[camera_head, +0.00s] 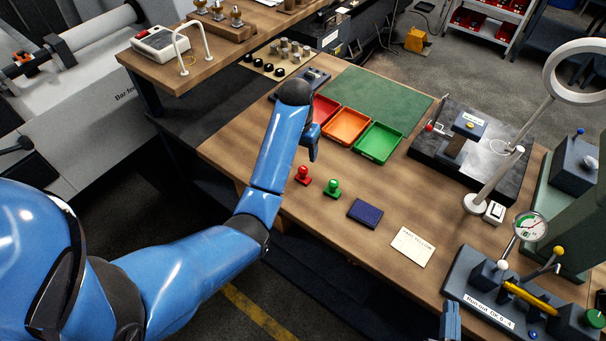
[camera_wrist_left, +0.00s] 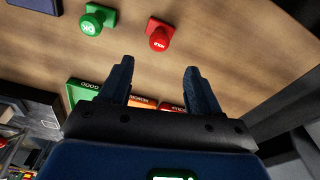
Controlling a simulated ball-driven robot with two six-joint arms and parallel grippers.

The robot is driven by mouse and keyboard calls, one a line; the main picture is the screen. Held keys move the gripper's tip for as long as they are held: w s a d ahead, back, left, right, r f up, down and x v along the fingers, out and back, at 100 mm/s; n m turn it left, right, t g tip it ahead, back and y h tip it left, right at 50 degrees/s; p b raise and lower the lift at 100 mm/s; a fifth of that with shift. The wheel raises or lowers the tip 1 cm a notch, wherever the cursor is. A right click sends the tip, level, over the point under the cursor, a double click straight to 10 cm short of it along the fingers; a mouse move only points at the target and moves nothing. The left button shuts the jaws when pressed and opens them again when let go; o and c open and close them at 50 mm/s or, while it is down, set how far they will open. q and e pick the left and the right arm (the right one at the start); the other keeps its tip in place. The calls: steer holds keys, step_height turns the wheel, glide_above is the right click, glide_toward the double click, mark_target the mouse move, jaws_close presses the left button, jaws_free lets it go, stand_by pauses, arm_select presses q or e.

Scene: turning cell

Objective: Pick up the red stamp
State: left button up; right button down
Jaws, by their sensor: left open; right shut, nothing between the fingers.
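The red stamp (camera_head: 303,175) stands upright on the wooden table, left of the green stamp (camera_head: 332,188). My left gripper (camera_head: 313,153) is above the table, between the red stamp and the coloured trays in the head view. In the left wrist view, the red stamp (camera_wrist_left: 158,38) lies beyond the open, empty fingers of my left gripper (camera_wrist_left: 158,70), apart from them. The green stamp (camera_wrist_left: 94,20) shows to its left there. My right gripper (camera_head: 451,322) shows only in part at the bottom edge of the head view, shut and empty.
A dark blue ink pad (camera_head: 365,213) and a paper card (camera_head: 412,246) lie right of the stamps. Red (camera_head: 323,109), orange (camera_head: 347,126) and green (camera_head: 379,142) trays stand behind them. A gauge fixture (camera_head: 490,290) is at the right front. Bare wood surrounds the stamps.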

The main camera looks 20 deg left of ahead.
mark_target(303, 168)
arm_select(q)
step_height(303, 168, down, 5)
steer(key=shift+w+r+p, duration=0.15)
steer(key=shift+p, duration=0.25)
steer(key=shift+d+f+p, duration=0.1)
steer(key=shift+f+p, duration=0.45)
steer(key=shift+f, duration=0.2)
step_height(303, 168, down, 2)
steer(key=shift+f+p, duration=0.15)
steer(key=shift+p, duration=0.25)
steer(key=shift+f, duration=0.85)
steer(key=c, duration=1.1)
steer(key=shift+r, duration=0.2)
steer(key=shift+c, duration=0.2)
